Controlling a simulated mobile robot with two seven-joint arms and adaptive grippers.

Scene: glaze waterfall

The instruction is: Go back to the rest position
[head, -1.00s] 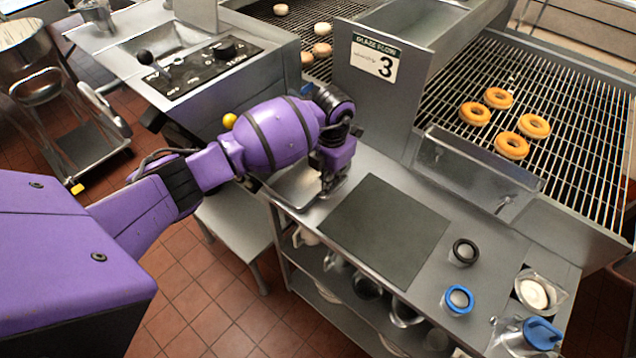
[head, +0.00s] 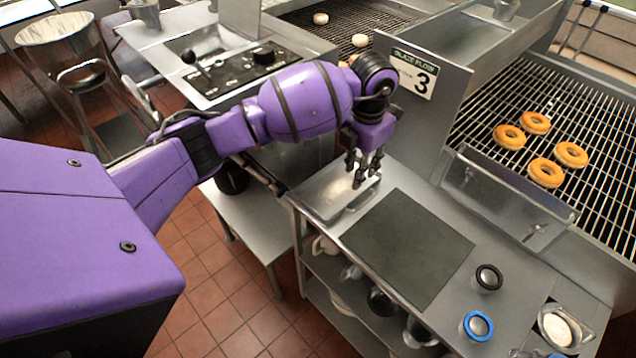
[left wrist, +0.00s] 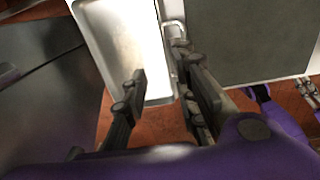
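My left gripper (head: 363,172) hangs over the far left end of the steel worktable, above a shallow metal tray (head: 325,202). Its fingers are spread with nothing between them. In the left wrist view my left gripper (left wrist: 168,92) also shows a clear gap between its fingers, with the bright tray (left wrist: 125,45) behind them. The tray lies beside a dark grey mat (head: 408,250). My right gripper cannot be made out in either view.
A panel marked 3 (head: 414,73) and a wire rack with orange doughnuts (head: 535,122) stand beyond the table. A control box (head: 245,68) is behind my left arm. A black ring (head: 489,277) and a blue ring (head: 478,325) lie right of the mat.

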